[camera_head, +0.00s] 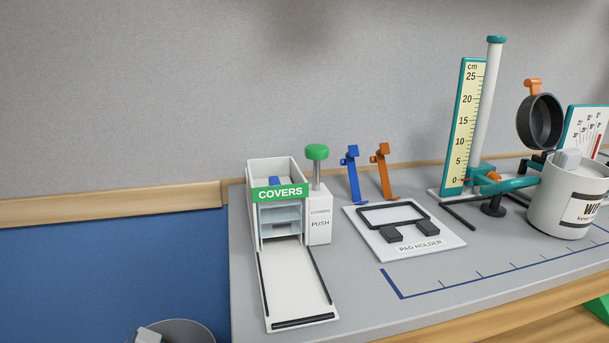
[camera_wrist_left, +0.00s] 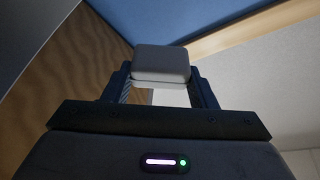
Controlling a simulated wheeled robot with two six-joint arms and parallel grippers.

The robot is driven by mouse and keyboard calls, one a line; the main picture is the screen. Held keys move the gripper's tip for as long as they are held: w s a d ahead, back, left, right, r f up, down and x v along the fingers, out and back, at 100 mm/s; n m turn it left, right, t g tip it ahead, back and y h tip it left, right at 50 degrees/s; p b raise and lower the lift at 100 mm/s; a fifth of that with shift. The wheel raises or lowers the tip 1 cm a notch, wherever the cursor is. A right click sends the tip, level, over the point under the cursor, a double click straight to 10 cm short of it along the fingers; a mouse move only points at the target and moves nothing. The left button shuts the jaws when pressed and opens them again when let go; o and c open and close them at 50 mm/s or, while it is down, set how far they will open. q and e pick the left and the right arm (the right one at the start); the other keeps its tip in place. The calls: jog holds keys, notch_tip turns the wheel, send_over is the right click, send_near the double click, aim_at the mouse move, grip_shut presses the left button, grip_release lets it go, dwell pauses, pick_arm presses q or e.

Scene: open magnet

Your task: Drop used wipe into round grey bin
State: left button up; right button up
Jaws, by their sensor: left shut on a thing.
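The round grey bin (camera_head: 188,326) is at the bottom edge of the head view, left of the table, and mostly cut off by the frame. A small pale block (camera_head: 147,335) shows at the bin's left side; I cannot tell whether it is inside, above or in front of it. My right gripper is in neither view.
The grey table (camera_head: 365,300) carries a COVERS dispenser (camera_head: 278,215) with a ramp, a pad holder (camera_head: 405,235), a cm scale (camera_head: 466,125) and a white wipes tub (camera_head: 552,200). Blue and orange clips stand at the back. A blue wall panel (camera_head: 100,270) lies behind the bin.

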pick_arm(q)
jog(key=o, duration=1)
jog(key=shift+c, duration=0.2)
jog(key=shift+s, duration=0.1)
jog(key=p+v, duration=0.1)
jog(key=v, duration=0.9)
jog(key=shift+s+p, duration=0.3)
jog(key=shift+p, duration=0.05)
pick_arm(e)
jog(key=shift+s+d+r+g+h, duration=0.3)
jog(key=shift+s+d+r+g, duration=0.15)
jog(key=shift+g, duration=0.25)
pick_arm(q)
jog(key=shift+f, duration=0.15)
